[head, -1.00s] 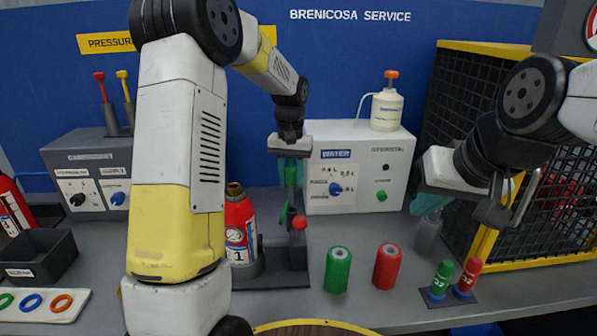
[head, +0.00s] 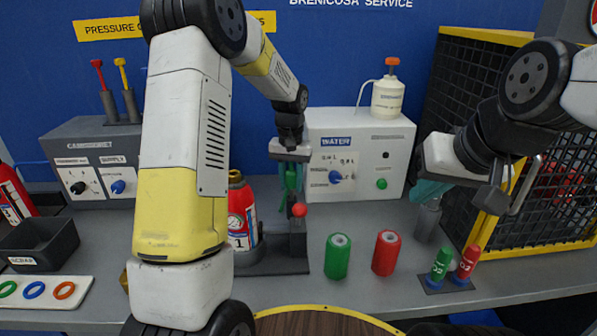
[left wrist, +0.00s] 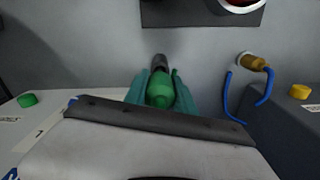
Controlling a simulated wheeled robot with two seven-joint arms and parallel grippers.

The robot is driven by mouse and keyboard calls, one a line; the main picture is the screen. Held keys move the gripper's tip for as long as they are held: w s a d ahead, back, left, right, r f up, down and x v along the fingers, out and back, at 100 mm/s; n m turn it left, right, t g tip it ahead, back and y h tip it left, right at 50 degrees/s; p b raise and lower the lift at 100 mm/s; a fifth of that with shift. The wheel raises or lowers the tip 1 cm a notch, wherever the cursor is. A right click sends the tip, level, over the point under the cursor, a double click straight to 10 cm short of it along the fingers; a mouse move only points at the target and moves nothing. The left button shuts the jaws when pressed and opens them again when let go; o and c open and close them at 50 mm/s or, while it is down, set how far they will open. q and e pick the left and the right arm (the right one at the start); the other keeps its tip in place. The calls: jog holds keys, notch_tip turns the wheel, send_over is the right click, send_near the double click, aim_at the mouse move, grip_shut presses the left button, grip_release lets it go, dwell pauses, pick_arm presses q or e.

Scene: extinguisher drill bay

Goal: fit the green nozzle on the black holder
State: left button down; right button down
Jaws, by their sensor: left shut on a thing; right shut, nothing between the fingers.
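My left gripper (head: 291,172) is shut on the green nozzle (head: 290,186), holding it pointing down above the bench, in front of the white water box. In the left wrist view the nozzle (left wrist: 160,90) sits between the teal fingers, with a dark piece (left wrist: 159,63) at its far end; I cannot tell whether that is its tip or the holder. A dark upright post with a red ball top, apparently the black holder (head: 298,236), stands just below and right of the nozzle. Whether they touch is unclear. My right gripper (head: 430,192) is shut and empty at the right.
A red extinguisher (head: 240,213) stands left of the post, partly behind my left arm. A green cylinder (head: 337,258) and a red cylinder (head: 387,253) stand to the right. The water box (head: 358,160) is behind; a mesh cage (head: 505,130) bounds the right.

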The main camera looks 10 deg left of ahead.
aim_at(291, 171)
pick_arm(q)
jog(key=shift+f, duration=2.05)
jog(key=c, duration=0.9)
grip_release()
jog(key=shift+c, duration=0.2)
notch_tip(291, 171, up, 8)
jog(key=shift+f, duration=0.15)
